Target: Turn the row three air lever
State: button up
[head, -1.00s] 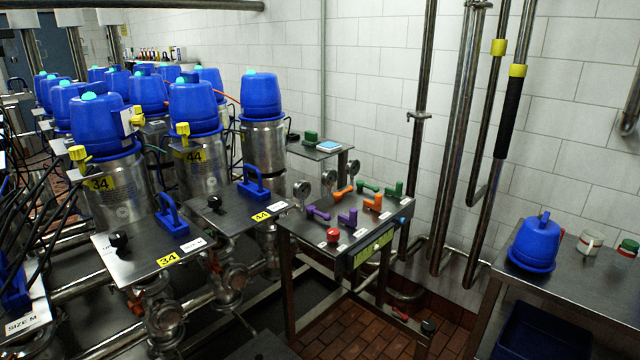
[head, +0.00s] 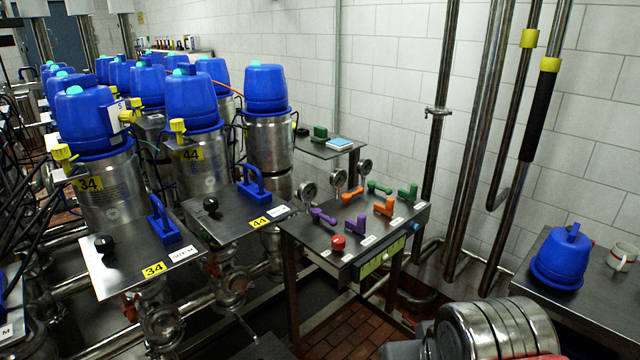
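A small steel panel table (head: 300,235) stands right of centre in the head view. It carries two purple levers (head: 323,215) (head: 361,224), two orange levers (head: 353,194) (head: 384,206) and two green levers (head: 379,187) (head: 408,192), in colour pairs running back to the right. Small white labels lie near the front levers, too small to read, so I cannot tell which lever is the row three air lever. A ribbed metal cylinder, seemingly part of my arm, shows at the lower right. My gripper's fingers are not in view.
A red knob (head: 338,243) sits at the panel's front corner; several gauges (head: 308,191) stand behind. Steel plates with blue handles (head: 253,182) and blue-topped cylinders (head: 266,88) fill the left. Vertical pipes (head: 475,150) rise behind. A table at right holds a blue pot (head: 561,259).

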aim_at(346, 197)
jog(key=u, duration=0.45)
jog(key=i, duration=0.85)
jog(key=u, duration=0.2)
